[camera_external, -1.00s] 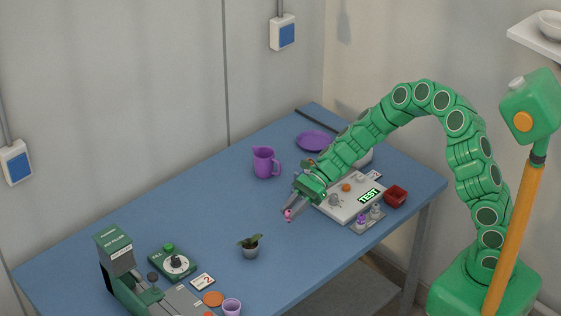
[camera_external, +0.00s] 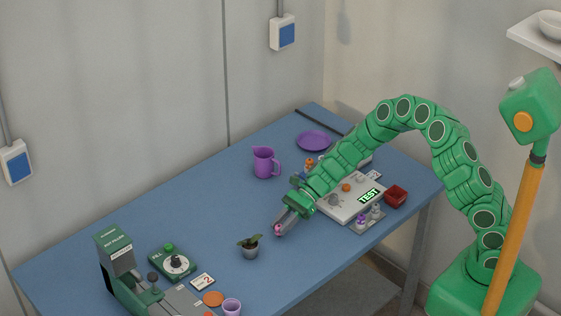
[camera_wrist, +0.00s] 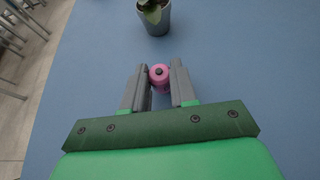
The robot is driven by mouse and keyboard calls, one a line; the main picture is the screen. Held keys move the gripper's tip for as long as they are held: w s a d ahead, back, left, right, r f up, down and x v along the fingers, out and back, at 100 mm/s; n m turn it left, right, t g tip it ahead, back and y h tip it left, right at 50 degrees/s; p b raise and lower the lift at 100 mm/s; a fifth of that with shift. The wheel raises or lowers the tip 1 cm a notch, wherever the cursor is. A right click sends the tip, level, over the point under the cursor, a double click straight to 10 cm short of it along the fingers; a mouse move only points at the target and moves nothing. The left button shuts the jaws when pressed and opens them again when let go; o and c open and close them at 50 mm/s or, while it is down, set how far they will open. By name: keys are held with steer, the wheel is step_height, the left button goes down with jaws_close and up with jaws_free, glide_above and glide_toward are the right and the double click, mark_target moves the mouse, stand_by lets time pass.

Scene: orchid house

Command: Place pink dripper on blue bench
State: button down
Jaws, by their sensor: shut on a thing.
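The pink dripper (camera_wrist: 160,76) is a small round piece with a dark centre, held between the two grey fingers in the wrist view. My gripper (camera_wrist: 158,84) is shut on it. In the external view the pink dripper (camera_external: 277,229) shows at the tips of my gripper (camera_external: 281,225), over the middle of the blue bench (camera_external: 205,235), right of the potted plant. Whether the dripper touches the bench top, I cannot tell.
A small potted plant (camera_external: 250,246) stands close to the left of my gripper; it also shows ahead in the wrist view (camera_wrist: 155,18). Bare bench lies left of the jug.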

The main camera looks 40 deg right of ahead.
steer(key=shift+f, duration=0.1)
steer(key=c, duration=0.9)
jaws_free()
steer(key=shift+r, duration=0.2)
steer(key=shift+v, duration=5.95)
